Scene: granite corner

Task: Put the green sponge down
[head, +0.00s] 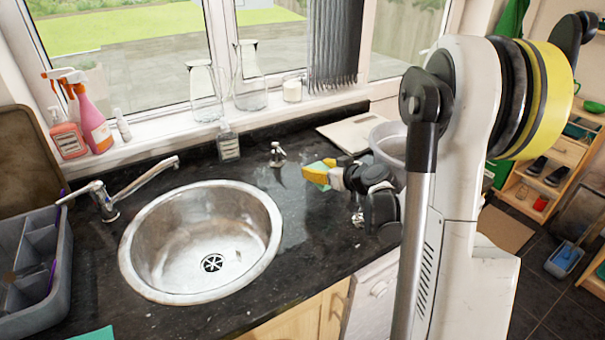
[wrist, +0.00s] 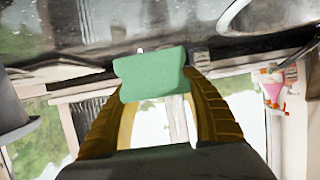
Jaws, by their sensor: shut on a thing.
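The green sponge (wrist: 152,74) is held between the yellow fingers of my gripper (wrist: 155,95) in the wrist view. My gripper is shut on it. In the head view the sponge (head: 328,163) is a small patch of green at the tip of my gripper (head: 320,173), mostly hidden by the yellow fingers. The gripper points left, to the right of the sink, over the dark granite counter (head: 315,215). I cannot tell exactly how high the sponge is above the counter.
The round steel sink (head: 185,250) lies to the left. A pale board (head: 350,133) and a grey bowl (head: 385,140) are at the back right. Counter between sink and gripper is clear.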

